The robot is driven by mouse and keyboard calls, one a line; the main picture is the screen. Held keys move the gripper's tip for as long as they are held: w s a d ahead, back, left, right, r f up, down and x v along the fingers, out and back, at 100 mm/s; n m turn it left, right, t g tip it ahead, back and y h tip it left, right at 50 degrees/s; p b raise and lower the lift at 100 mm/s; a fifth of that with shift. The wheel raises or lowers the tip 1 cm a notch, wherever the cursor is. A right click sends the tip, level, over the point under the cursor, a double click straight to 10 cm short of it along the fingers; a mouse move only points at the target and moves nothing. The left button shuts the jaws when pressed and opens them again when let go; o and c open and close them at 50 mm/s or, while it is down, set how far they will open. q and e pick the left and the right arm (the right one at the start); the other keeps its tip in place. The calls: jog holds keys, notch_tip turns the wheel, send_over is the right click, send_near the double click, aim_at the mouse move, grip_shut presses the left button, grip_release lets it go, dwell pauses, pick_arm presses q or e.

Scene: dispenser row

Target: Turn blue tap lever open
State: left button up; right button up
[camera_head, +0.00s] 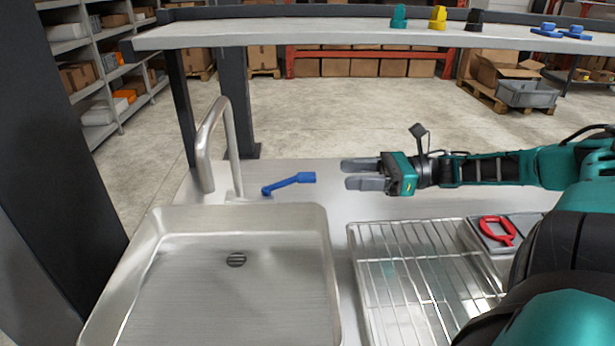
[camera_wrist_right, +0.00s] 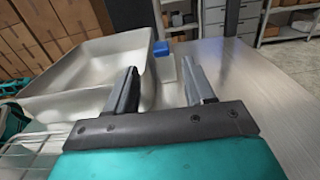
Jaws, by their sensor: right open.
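The blue tap lever (camera_head: 289,183) sits beside the base of the metal tap (camera_head: 222,150) behind the sink, its handle pointing right. In the right wrist view the blue lever (camera_wrist_right: 161,48) shows ahead, between and beyond my fingertips. My right gripper (camera_head: 352,174) comes in from the right and points left at the lever. It is open and empty, a short gap to the right of the lever's end. In the right wrist view its two fingers (camera_wrist_right: 163,78) stand apart. My left gripper is not in view.
The steel sink (camera_head: 322,230) lies in front of the tap. A wire rack (camera_head: 352,250) and a red ring-like item (camera_head: 497,230) are on the right. A shelf (camera_head: 300,36) above the counter holds coloured parts. The counter between gripper and lever is clear.

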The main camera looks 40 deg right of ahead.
aim_at(307, 174)
jog(key=b+x, duration=0.2)
jog(key=x, duration=0.1)
jog(key=b+x, duration=0.2)
jog(key=b, duration=0.1)
jog(key=b+x, duration=0.2)
jog(key=x, duration=0.1)
jog(key=shift+w+a+f, duration=0.2)
jog(key=shift+w+f, duration=0.05)
jog(key=shift+f, duration=0.05)
jog(key=shift+w+a+r+b, duration=0.15)
jog(key=shift+w+a+b, duration=0.3)
jog(key=shift+b, duration=0.35)
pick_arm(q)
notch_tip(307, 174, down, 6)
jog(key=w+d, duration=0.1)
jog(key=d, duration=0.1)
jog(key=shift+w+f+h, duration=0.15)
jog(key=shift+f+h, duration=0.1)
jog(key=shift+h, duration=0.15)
pick_arm(e)
jog(key=shift+a+r, duration=0.1)
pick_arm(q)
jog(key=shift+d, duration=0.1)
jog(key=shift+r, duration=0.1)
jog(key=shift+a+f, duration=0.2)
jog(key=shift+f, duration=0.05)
pick_arm(e)
grip_shut()
